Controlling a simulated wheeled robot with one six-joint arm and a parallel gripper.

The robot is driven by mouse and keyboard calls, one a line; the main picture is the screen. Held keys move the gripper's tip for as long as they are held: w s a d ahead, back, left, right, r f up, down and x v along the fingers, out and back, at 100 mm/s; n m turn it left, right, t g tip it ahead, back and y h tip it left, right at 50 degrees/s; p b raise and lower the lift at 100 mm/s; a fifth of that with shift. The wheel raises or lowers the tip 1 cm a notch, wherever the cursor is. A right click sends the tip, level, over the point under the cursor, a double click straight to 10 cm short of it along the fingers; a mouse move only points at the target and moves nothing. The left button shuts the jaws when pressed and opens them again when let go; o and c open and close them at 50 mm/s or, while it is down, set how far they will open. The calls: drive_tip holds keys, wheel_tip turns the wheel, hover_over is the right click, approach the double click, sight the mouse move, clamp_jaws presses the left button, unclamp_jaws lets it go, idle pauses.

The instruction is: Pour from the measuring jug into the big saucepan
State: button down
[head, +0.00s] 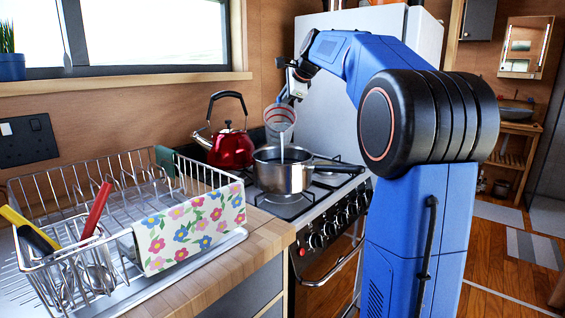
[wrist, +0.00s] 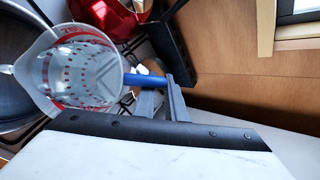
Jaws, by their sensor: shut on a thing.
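The clear measuring jug (head: 281,118) with red markings is held tilted above the big saucepan (head: 284,178), a steel pan on the hob. A pale stream runs down from the jug into the pan's opening. My gripper (head: 293,96) is shut on the jug's handle, behind and above the pan. In the wrist view my gripper (wrist: 162,103) grips the blue handle (wrist: 146,79) of the jug (wrist: 80,72). Its spout side is over the saucepan (wrist: 14,75), partly hidden at the left. The liquid level in the pan cannot be seen.
A red kettle (head: 231,147) stands close behind the pan, left of the jug. The pan's dark handle (head: 338,168) points right across the hob. A wire dish rack (head: 60,205) with a flowered cloth (head: 190,230) fills the counter at left. A white fridge (head: 425,40) stands behind my arm.

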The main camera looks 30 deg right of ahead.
sight(281, 116)
drive_tip(key=shift+s+a+r+t, duration=0.1)
drive_tip(key=shift+s+r+t, duration=0.15)
drive_tip(key=shift+t, duration=0.15)
idle(0.4)
drive_tip(key=shift+s+a+r+t+p, duration=0.15)
drive_tip(key=shift+s+r+t+p, duration=0.2)
drive_tip(key=shift+r, duration=0.15)
drive_tip(key=shift+s+a+r+t+p, duration=0.1)
drive_tip(key=shift+s+r+t+p, duration=0.1)
drive_tip(key=shift+r+t+p, duration=0.2)
idle(2.0)
drive_tip(key=shift+s+a+r+n+t+h+p, duration=0.15)
drive_tip(key=shift+s+n+t+h+p, duration=0.2)
drive_tip(key=shift+s+n+t+h, duration=0.1)
idle(1.7)
drive_tip(key=shift+w+d+g+y, duration=0.2)
drive_tip(key=shift+w+g+y, duration=0.05)
drive_tip(key=shift+w+g, duration=0.3)
drive_tip(key=shift+w+d+f+m+g, duration=0.1)
drive_tip(key=shift+w+f+m+g, duration=0.15)
drive_tip(key=shift+f, duration=0.25)
drive_tip(key=shift+w+d+f+m+g, duration=0.1)
drive_tip(key=shift+w+f+g, duration=0.2)
drive_tip(key=shift+f, duration=0.2)
drive_tip(key=shift+w+f+g+y, duration=0.25)
drive_tip(key=shift+w+g+y, duration=0.05)
drive_tip(key=shift+g, duration=0.2)
drive_tip(key=shift+d, duration=0.1)
